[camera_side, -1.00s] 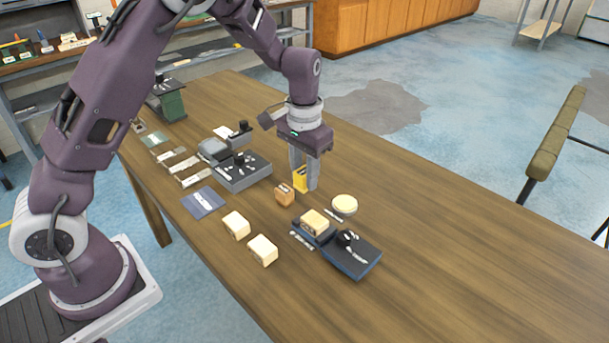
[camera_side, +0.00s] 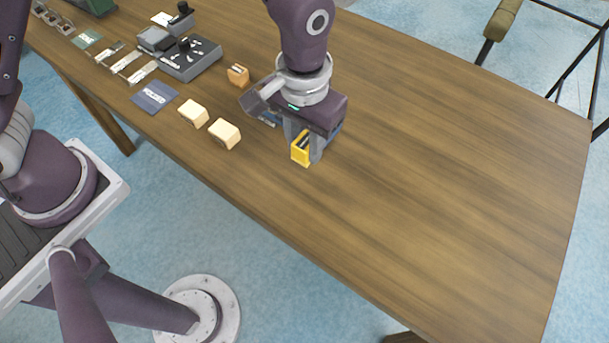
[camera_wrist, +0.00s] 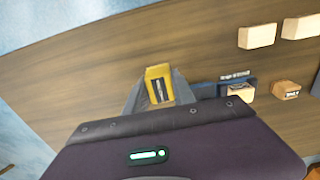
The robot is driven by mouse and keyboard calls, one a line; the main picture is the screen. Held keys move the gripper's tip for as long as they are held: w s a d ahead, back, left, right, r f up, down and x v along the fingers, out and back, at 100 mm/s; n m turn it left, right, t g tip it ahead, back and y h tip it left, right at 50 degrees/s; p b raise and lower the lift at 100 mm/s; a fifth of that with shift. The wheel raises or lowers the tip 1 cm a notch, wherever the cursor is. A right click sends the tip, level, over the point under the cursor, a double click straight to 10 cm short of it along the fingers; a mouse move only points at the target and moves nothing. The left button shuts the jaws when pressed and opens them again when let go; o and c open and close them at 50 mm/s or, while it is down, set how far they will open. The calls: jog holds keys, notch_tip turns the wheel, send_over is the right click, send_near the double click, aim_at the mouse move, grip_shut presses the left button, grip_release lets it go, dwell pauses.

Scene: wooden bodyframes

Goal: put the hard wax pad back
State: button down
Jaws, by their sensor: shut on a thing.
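My gripper (camera_side: 304,146) is shut on a yellow block (camera_side: 299,153) with a dark strip on its face. It holds the block over the bare part of the table, and I cannot tell its exact height. In the wrist view the yellow block (camera_wrist: 158,74) sits between the fingers. No readable label tells me whether it is the hard wax pad. Beside my gripper is a blue tray (camera_wrist: 208,90), mostly hidden by my gripper in the side view. A cream block (camera_wrist: 238,112) is on or by the tray, partly hidden.
Two cream blocks (camera_side: 193,113) (camera_side: 224,133) and an orange-brown block (camera_side: 237,75) stand left of my gripper. A dark blue labelled mat (camera_side: 155,96) and a grey tray (camera_side: 196,60) lie farther left. The table (camera_side: 420,190) is clear to the right.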

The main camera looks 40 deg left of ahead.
aim_at(304, 141)
notch_tip(304, 141, down, 9)
jog(key=shift+f, duration=0.1)
jog(key=c, duration=1.1)
grip_release()
jog(key=shift+f, duration=0.1)
jog(key=shift+o, duration=0.2)
notch_tip(304, 141, up, 13)
jog(key=shift+a+f, duration=0.1)
jog(key=shift+f, duration=0.1)
